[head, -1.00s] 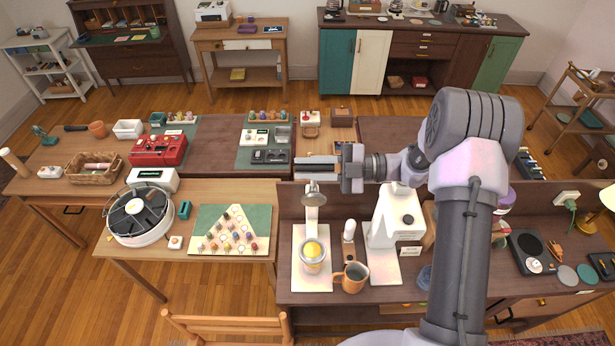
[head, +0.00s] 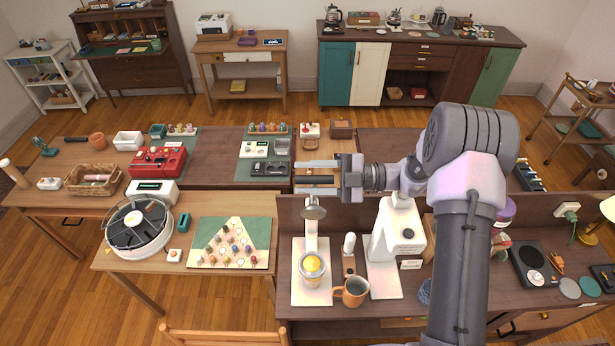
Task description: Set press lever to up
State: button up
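The press (head: 311,289) appears to be the white stand with an upright column, at the front of the dark counter in the head view. A round metal press head (head: 314,212) sits high on it, well above a cup holding a yellow fruit (head: 312,266). I cannot clearly make out its lever; it may be hidden by my gripper. My gripper (head: 316,177) is just above and behind the press head in the picture, fingers pointing left. The fingers are apart, with brown showing between them. I cannot tell whether they touch the press.
A white machine (head: 397,232), a small white-topped tool (head: 349,245) and an orange mug (head: 352,292) stand right of the press. The counter's raised back panel (head: 288,209) is close below my gripper. A board with pegs (head: 208,256) lies on the left table.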

jog(key=d+b, duration=0.3)
jog(key=d, duration=1.4)
jog(key=shift+s+d+b, duration=0.2)
jog(key=shift+s+b, duration=0.15)
jog(key=shift+s, duration=0.1)
